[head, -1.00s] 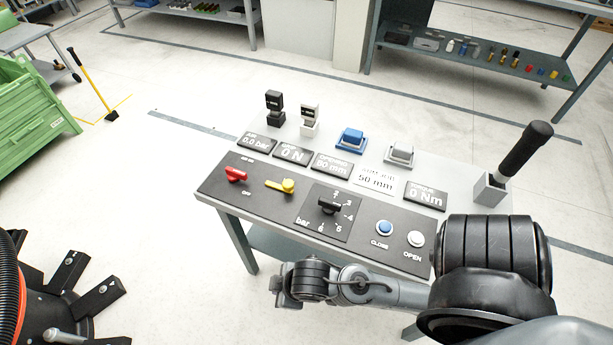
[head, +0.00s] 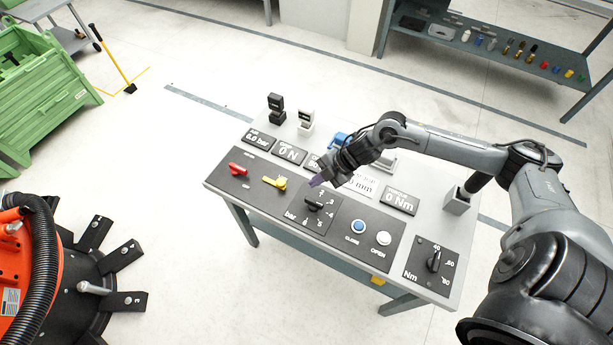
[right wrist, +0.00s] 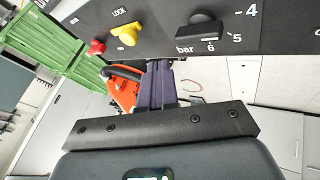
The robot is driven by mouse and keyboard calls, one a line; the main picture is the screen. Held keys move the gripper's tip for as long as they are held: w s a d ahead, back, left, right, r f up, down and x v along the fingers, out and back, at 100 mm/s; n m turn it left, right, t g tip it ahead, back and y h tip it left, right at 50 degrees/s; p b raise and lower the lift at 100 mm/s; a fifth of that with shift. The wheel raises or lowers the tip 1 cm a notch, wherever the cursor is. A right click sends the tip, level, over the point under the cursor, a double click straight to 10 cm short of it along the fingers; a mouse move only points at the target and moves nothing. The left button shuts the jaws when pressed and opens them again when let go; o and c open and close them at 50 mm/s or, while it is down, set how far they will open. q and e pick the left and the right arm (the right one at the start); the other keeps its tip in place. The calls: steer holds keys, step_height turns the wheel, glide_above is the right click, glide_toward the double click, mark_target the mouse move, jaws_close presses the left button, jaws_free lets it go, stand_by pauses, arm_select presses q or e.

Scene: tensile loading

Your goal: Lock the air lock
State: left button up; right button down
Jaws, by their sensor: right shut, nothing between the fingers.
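The yellow lever (head: 275,182) is on the black control panel, right of a red lever (head: 238,169). In the head view its narrow end points left. In the right wrist view the yellow lever (right wrist: 127,34) is at the upper left, with the word LOCK printed beside it. My right gripper (head: 317,182) reaches in from the right, over the panel near the black bar dial and to the right of the yellow lever, apart from it. Its purple fingers (right wrist: 156,85) are shut and empty. My left gripper is out of view.
The black bar dial (head: 314,203) stands right beside my right fingertips. Blue CLOSE (head: 358,226) and white OPEN (head: 384,238) buttons lie to its right. Display plates line the panel's back. My right arm hides part of the blue and grey switches behind.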

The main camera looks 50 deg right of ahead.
steer(key=shift+s+d+r, duration=0.3)
steer(key=shift+d+r, duration=0.25)
steer(key=shift+d, duration=0.25)
steer(key=shift+f, duration=0.1)
steer(key=b+x, duration=0.2)
steer(key=x, duration=0.8)
steer(key=shift+a+f, duration=0.15)
steer(key=w, duration=0.2)
steer(key=shift+w, duration=0.4)
steer(key=shift+w+a, duration=0.15)
steer(key=shift+w, duration=0.3)
